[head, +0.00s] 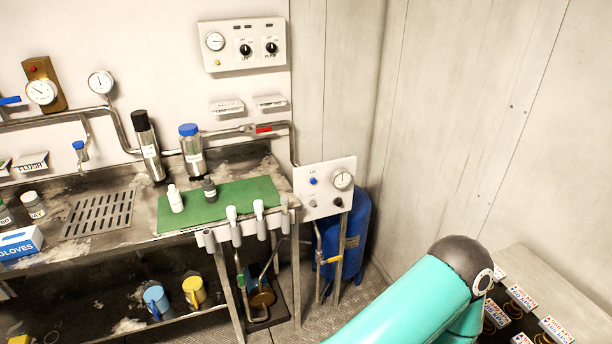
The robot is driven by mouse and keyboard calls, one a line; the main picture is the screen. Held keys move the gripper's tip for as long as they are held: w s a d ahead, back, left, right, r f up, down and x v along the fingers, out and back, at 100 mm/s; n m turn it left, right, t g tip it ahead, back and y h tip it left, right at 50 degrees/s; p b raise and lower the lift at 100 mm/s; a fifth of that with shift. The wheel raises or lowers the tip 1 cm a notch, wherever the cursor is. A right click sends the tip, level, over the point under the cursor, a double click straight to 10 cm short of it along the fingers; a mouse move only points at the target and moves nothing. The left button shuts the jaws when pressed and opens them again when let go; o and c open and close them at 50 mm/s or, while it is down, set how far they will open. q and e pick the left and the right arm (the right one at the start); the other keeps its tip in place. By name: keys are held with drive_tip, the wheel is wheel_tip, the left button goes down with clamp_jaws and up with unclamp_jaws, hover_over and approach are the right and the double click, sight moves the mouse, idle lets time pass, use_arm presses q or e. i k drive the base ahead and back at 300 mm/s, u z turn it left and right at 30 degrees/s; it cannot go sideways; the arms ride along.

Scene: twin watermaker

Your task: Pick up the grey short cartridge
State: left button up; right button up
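A small dark grey bottle-shaped piece (209,190) with a pale label stands upright on the green mat (236,198). A similar white piece (175,199) stands to its left on the mat. Behind them, a short grey metal cylinder with a blue cap (193,155) stands upright, right of a taller cylinder with a black cap (148,147). I cannot tell for sure which grey item is the short cartridge. Neither gripper is in view; only a teal link of my arm shows at the lower right.
The metal bench (140,208) has a drain grate (100,214) and a glove box (20,243). Pipes run along the wall behind.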

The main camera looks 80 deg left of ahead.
sight(212, 196)
drive_tip(key=z, duration=2)
drive_tip(key=i, duration=0.1)
drive_tip(key=u, duration=3.35)
drive_tip(key=i, duration=0.25)
drive_tip(key=u, duration=2.45)
drive_tip(key=k, duration=0.35)
drive_tip(key=u, duration=0.35)
drive_tip(key=i, duration=1.4)
drive_tip(key=z, duration=0.4)
